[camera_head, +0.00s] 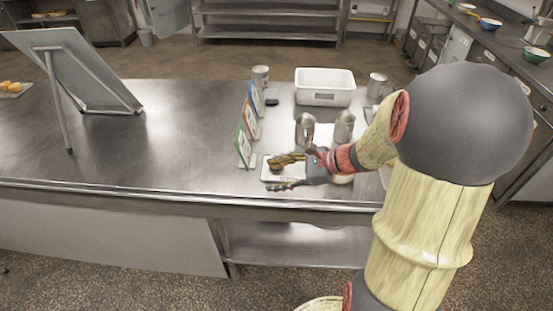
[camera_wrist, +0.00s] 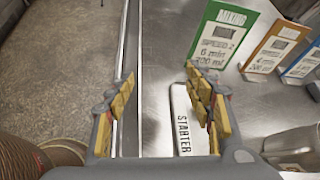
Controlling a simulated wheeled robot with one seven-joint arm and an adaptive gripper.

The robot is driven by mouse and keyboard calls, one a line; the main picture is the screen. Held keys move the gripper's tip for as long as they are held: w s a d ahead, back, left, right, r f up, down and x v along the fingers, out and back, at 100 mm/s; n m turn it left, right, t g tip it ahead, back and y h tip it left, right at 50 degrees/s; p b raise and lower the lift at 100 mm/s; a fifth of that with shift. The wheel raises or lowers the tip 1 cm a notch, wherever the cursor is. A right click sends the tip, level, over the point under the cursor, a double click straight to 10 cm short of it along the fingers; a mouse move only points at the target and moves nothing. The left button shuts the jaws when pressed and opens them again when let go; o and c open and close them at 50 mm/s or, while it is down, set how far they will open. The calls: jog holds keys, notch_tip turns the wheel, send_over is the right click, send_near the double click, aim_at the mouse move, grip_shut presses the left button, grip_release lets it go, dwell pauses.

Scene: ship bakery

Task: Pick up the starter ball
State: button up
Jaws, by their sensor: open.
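I cannot make out a starter ball in either view. A white flat piece with the word STARTER (camera_wrist: 183,122) lies on the steel counter, partly hidden by my right finger in the wrist view. In the head view a white tray-like piece (camera_head: 266,172) shows at my fingers, largely covered by them. My gripper (camera_head: 271,175) is open just over it near the counter's front edge.
A green MIXING card (camera_wrist: 222,35), an orange card (camera_wrist: 275,45) and a blue card (camera_wrist: 302,62) stand close by. Metal cups (camera_head: 305,128), a white tub (camera_head: 324,87) and a can (camera_head: 260,76) stand behind. A tilted board (camera_head: 85,75) stands left. The counter's middle left (camera_head: 180,130) is clear.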

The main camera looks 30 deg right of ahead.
jog(key=d+m+t, duration=0.1)
jog(key=d+m, duration=0.1)
jog(key=d, duration=0.1)
jog(key=w+d+f+m+t+h, duration=0.1)
jog(key=d+m, duration=0.1)
jog(key=d, duration=0.1)
jog(key=w+d+f+m+t, duration=0.1)
jog(key=d+m, duration=0.1)
jog(key=d, duration=0.2)
jog(key=shift+w+f+h, duration=0.25)
jog(key=shift+h, duration=0.05)
jog(key=shift+w+f+m+t, duration=0.15)
jog(key=shift+w+m+t, duration=0.05)
jog(key=shift+m+t, duration=0.1)
jog(key=shift+x, duration=0.9)
jog(key=shift+b+x, duration=1.3)
jog(key=shift+x, duration=1.5)
jog(key=shift+c, duration=0.8)
jog(key=shift+s, duration=0.1)
jog(key=c, duration=0.7)
jog(key=shift+c, duration=0.5)
